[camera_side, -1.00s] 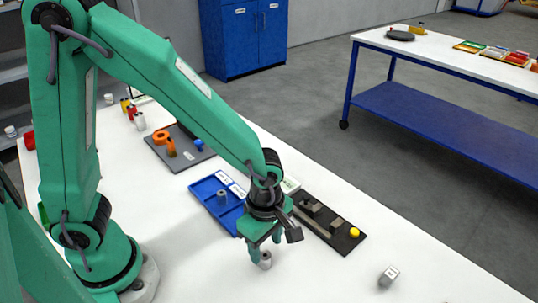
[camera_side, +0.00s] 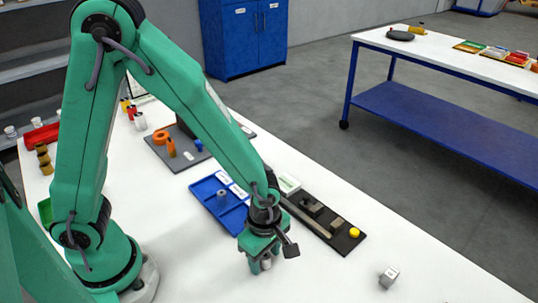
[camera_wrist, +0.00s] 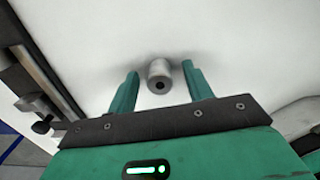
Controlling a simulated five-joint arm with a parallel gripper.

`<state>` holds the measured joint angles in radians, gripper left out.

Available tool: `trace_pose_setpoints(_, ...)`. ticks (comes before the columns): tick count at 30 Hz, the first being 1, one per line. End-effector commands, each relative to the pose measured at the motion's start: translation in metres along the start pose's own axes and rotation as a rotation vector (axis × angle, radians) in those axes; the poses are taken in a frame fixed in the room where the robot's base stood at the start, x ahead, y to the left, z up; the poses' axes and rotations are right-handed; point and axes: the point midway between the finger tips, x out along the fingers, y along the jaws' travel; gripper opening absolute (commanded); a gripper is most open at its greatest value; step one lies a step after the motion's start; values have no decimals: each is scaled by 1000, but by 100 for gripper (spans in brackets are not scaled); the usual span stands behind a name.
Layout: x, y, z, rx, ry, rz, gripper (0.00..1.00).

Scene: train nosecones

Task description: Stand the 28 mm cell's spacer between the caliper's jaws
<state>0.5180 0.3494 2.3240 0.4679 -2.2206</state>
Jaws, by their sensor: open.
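A grey cylindrical spacer with a dark hole in its end (camera_wrist: 159,78) is between the two fingers of my gripper (camera_wrist: 160,70) in the wrist view, with white gaps on both sides. My gripper is open around it, low over the white table; the side view shows the gripper (camera_side: 262,257) and the spacer (camera_side: 266,264) partly hidden by a finger. The caliper (camera_side: 322,215) lies on a dark board to the right of my gripper, its jaws raised blocks. Part of it shows at the left of the wrist view (camera_wrist: 38,105).
A blue tray (camera_side: 207,188) holding another grey spacer (camera_side: 221,194) lies behind my gripper. A yellow round piece (camera_side: 354,232) sits on the caliper board's end. A grey cube with a marked top (camera_side: 388,277) stands at front right. Bare table lies between cube and board.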

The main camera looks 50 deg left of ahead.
Motion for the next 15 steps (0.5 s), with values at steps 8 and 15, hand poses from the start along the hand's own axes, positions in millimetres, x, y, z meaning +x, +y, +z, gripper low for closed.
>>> trace_pose_setpoints(8, 0, 0, 0, 0, 0, 0, 51)
trace_pose_setpoints(15, 0, 0, 0, 0, 0, 0, 33)
